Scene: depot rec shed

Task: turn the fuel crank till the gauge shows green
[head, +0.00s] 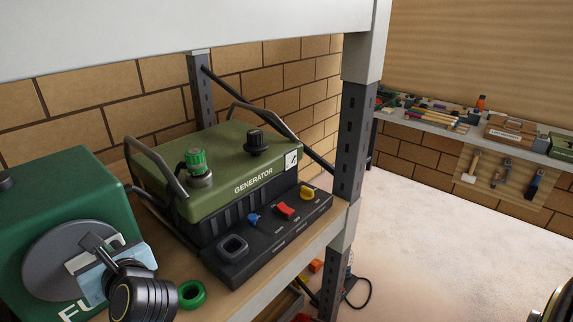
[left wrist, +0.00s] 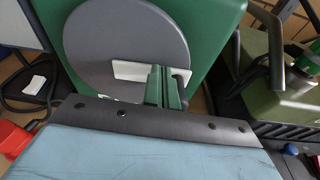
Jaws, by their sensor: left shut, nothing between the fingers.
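The green fuel box (head: 62,192), with partly covered white lettering, stands at the left of the shelf in the head view. Its round grey disc (head: 45,268) also shows in the left wrist view (left wrist: 90,40). A pale bar (left wrist: 128,71) lies across the disc and is probably the crank; my fingers hide part of it. My left gripper (head: 92,241) is shut and empty in front of the disc. Its fingertips (left wrist: 164,72) overlap the bar; I cannot tell whether they touch. I cannot make out a gauge. My right gripper is not in view.
A green generator (head: 225,172) with handles and coloured switches stands right of the fuel box. A green ring (head: 191,294) lies on the shelf near my left wrist. A grey shelf post (head: 348,145) rises at the right. A workbench (head: 425,117) stands beyond open floor.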

